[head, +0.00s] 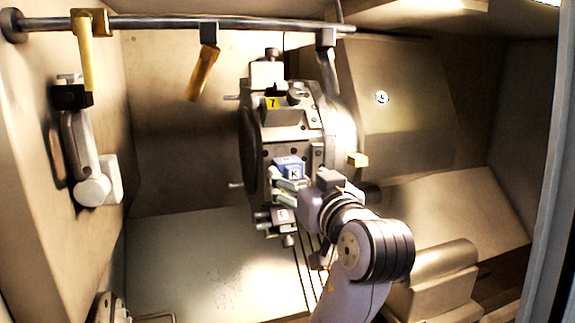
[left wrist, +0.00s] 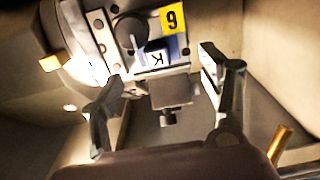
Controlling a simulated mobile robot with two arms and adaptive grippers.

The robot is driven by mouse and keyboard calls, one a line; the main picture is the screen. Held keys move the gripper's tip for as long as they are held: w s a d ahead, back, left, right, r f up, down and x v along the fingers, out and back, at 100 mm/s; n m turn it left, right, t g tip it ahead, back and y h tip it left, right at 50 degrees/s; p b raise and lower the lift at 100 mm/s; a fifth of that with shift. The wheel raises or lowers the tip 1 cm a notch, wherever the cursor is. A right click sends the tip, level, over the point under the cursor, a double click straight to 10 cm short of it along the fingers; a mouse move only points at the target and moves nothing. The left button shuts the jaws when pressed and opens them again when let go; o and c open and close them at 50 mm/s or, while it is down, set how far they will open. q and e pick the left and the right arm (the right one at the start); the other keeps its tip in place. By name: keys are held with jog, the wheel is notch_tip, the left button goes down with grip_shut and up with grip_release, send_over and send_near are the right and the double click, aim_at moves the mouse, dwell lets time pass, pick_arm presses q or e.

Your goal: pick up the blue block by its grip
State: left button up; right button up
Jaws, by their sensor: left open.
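The blue block (head: 288,161) sits on the front face of the tool turret (head: 305,122), with a pale plate marked K on it. In the left wrist view the blue block (left wrist: 177,46) shows beside the K plate, under a yellow 6 tag. My left gripper (head: 285,185) is open at the turret, close to the block and partly in front of it. My right gripper is not in view.
A rail (head: 170,22) with hanging yellow-ended nozzles runs across the top. A grey arm-like fixture (head: 82,150) is on the left wall. Other tool holders project from the turret, one with a yellow 7 tag (head: 272,103).

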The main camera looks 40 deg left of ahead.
aim_at(295, 172)
pick_arm(q)
jog(key=shift+w+a+r+p, duration=0.15)
jog(key=shift+w+a+p, duration=0.15)
jog(key=shift+a+p, duration=0.1)
jog(key=p+x, duration=0.2)
jog(key=x, duration=0.2)
jog(key=shift+a+p, duration=0.15)
jog(key=shift+p, duration=0.2)
jog(key=shift+w+a+f, duration=0.15)
jog(key=shift+f, duration=0.1)
jog(key=shift+c, duration=0.4)
jog(key=shift+c, duration=0.7)
jog(key=c, duration=1.1)
jog(key=shift+c, duration=0.4)
